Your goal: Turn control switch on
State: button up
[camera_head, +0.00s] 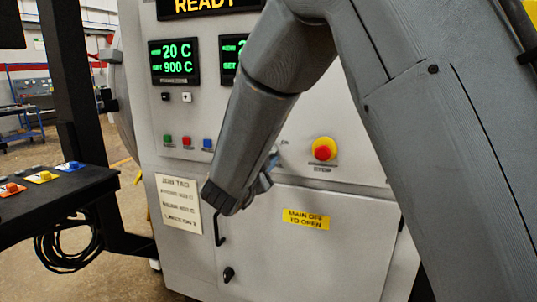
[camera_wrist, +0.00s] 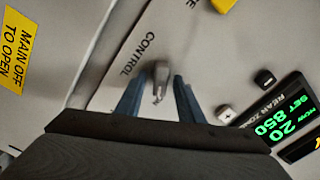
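The control switch (camera_wrist: 160,78) is a small grey lever knob on the light grey panel beside the printed word CONTROL, in the wrist view. My gripper (camera_wrist: 158,94) points at the panel with its two blue fingers apart, one on each side of the knob. Gaps show between the knob and both fingers, and I cannot tell how deep the fingers reach around it. In the head view my gripper (camera_head: 266,174) is close to the panel, mostly behind my arm. The switch cannot be made out there.
A red and yellow STOP button (camera_head: 323,150) sits right of my gripper. Red, green and blue buttons (camera_head: 187,142) and temperature displays (camera_head: 174,62) are to the left. A yellow MAIN OFF TO OPEN label (camera_head: 306,219) is on the door below. A black shelf (camera_head: 60,196) stands at left.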

jog(key=b+v, duration=0.1)
jog(key=v, duration=0.7)
jog(key=shift+b, duration=0.3)
jog(key=shift+w, duration=0.15)
